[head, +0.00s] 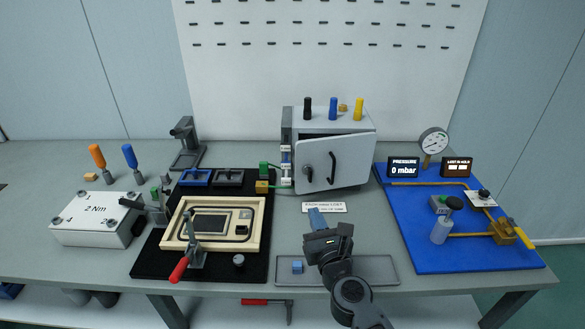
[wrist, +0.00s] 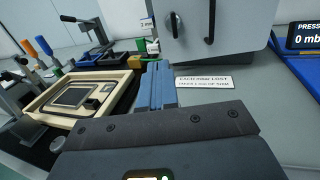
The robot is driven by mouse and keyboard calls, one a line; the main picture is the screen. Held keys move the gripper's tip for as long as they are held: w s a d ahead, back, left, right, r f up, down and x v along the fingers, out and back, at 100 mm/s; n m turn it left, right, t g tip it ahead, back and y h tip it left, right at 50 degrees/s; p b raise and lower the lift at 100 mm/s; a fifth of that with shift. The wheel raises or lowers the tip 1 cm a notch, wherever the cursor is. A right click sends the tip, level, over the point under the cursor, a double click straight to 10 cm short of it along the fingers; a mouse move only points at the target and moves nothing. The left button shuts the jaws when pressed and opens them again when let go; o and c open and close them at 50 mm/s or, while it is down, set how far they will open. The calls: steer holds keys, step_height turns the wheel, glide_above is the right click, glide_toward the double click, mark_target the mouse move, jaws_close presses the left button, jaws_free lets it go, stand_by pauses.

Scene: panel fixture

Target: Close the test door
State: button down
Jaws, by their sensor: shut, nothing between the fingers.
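The test door (head: 348,165) is the light grey front panel of a grey cabinet (head: 330,121) at the back centre of the bench. It appears ajar, with a dark gap along its top edge. It carries a dark curved handle (head: 332,168) and a dark round latch (head: 307,173). In the wrist view the lower part of the door (wrist: 232,45) shows with the handle (wrist: 210,22). My gripper (head: 316,214) is in front of and below the door, apart from it. Its blue fingers (wrist: 156,85) are together and empty.
A label plate (head: 324,207) lies before the cabinet. A grey tray (head: 375,268) is under my arm. A wooden-framed panel with a red-handled clamp (head: 180,268) is at left; a blue board (head: 425,250) with a gauge is at right. Coloured knobs stand on the cabinet.

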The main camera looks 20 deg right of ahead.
mark_target(297, 175)
steer(key=w+b, duration=0.1)
steer(key=w, duration=0.3)
steer(key=w+b, duration=0.1)
steer(key=w, duration=0.4)
steer(key=w+d, duration=0.1)
steer(key=w, duration=0.3)
steer(key=shift+w+b, duration=0.4)
